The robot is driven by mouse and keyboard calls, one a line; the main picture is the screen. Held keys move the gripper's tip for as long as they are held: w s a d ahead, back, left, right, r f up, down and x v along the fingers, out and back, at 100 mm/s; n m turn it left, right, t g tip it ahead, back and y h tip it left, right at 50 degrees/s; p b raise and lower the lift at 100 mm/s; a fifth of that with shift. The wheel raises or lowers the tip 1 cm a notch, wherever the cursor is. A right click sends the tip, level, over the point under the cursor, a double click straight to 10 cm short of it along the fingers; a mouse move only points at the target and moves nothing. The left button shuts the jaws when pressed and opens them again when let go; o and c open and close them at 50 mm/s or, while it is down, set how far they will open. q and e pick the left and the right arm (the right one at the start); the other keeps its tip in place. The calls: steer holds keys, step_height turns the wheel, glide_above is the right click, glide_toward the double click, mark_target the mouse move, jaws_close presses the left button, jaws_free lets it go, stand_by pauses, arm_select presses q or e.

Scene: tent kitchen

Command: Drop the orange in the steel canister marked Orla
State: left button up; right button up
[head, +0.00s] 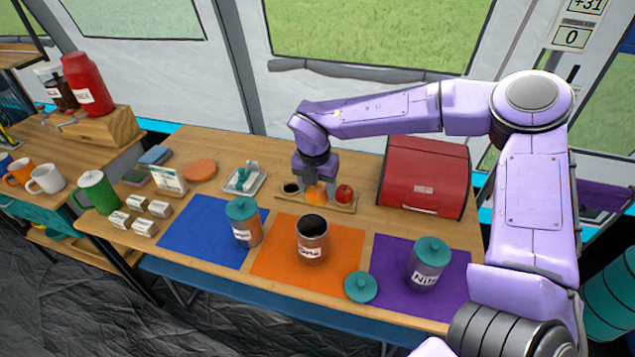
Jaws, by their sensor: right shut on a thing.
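The orange (317,196) is at the wooden fruit tray (334,209) near the back middle of the table. My right gripper (316,184) reaches down from above and is shut on the orange, partly covering it. I cannot tell whether the orange still touches the tray. The steel canister (312,249) whose label seems to read Orla stands upright and open on the orange mat (275,262), in front of the tray. A loose teal lid (361,287) lies to its right, across the edge of the orange mat. My left gripper is out of view.
A red apple (344,193) sits beside the orange. Lidded canisters stand on the blue mat (195,230) and the purple mat (388,262). A red bread box (424,177) is at the right, a small metal tray (244,181) to the left.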

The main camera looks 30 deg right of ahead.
mark_target(318, 203)
steer(key=shift+d+f+m, duration=0.1)
steer(key=shift+m, duration=0.3)
steer(key=shift+f+b, duration=0.25)
steer(key=shift+b, duration=0.05)
step_height(318, 203, down, 6)
steer(key=b, duration=0.4)
steer(key=shift+w+r, duration=0.1)
steer(key=shift+r, duration=0.15)
steer(key=shift+r, duration=0.1)
steer(key=o, duration=1.2)
steer(key=shift+c, duration=0.2)
steer(key=r, duration=0.3)
steer(key=a+r+b, duration=0.1)
steer(key=r, duration=0.3)
steer(key=s+r, duration=0.1)
steer(key=r, duration=0.2)
steer(key=shift+a+r+b, duration=0.15)
steer(key=shift+r+b, duration=0.05)
steer(key=shift+b, duration=0.15)
